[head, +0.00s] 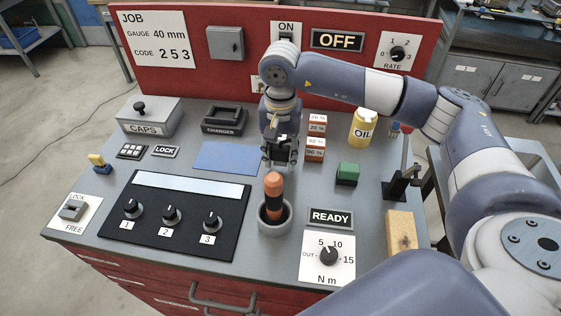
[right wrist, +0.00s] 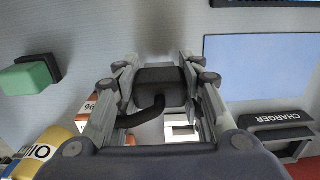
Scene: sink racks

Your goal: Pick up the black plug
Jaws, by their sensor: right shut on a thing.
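The black plug (right wrist: 158,80) is between the fingers of my right gripper (right wrist: 160,72) in the right wrist view, with its black cord curving off toward the lower left. The fingers press on it from both sides. In the head view my right gripper (head: 280,158) points down above the bench, behind the orange-topped tool, and the plug is mostly hidden there by the fingers. My left gripper is in neither view.
An orange-and-black tool (head: 273,190) stands in a round grey holder just in front of the gripper. A blue mat (head: 225,156) lies to the left, the charger (head: 224,120) behind it. Labelled boxes (head: 315,148), a green block (head: 347,174) and a yellow oil can (head: 362,128) stand to the right.

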